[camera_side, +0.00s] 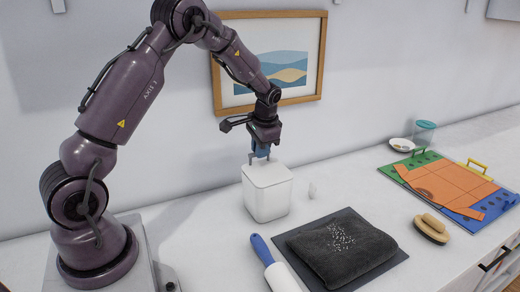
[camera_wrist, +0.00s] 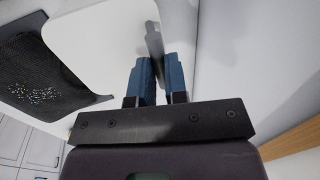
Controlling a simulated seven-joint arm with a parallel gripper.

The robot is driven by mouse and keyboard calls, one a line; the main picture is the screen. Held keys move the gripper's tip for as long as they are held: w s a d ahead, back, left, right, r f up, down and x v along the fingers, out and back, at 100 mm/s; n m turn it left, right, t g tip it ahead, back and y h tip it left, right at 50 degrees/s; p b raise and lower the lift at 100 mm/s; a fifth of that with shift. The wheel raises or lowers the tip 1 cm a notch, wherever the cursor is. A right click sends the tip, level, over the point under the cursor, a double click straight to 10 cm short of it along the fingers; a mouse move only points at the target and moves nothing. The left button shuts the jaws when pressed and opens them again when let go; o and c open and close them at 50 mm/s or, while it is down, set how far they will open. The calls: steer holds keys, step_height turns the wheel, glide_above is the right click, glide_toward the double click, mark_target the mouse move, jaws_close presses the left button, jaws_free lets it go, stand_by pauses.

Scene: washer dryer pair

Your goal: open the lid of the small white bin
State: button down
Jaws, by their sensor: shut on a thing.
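The small white bin (camera_side: 268,197) stands upright on the counter near the wall, its lid (camera_side: 266,174) lying flat on top, closed. My gripper (camera_side: 260,157) points down at the lid's rear edge, on the wall side. In the wrist view the white lid (camera_wrist: 95,35) fills the upper left. The blue fingers of my gripper (camera_wrist: 158,75) are shut on a narrow grey piece (camera_wrist: 154,42) at the lid's edge, which looks like a tab. Its lower part is hidden between the fingers.
A dark folded cloth (camera_side: 342,248) with white specks lies on a dark mat in front of the bin, beside a blue-handled tool (camera_side: 262,249). A brush (camera_side: 431,229) and a colourful board (camera_side: 408,174) lie to the right. The wall (camera_side: 165,150) is close behind.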

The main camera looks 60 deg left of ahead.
steer(key=d+r+y, duration=0.2)
steer(key=shift+w+y, duration=0.1)
steer(key=shift+y, duration=0.2)
steer(key=d+y, duration=1.5)
steer(key=y, duration=0.1)
steer(key=shift+w+d+g, duration=0.2)
steer(key=shift+d+g, duration=0.15)
steer(key=shift+g, duration=0.05)
steer(key=shift+f, duration=0.15)
steer(key=c, duration=1.1)
jaws_free()
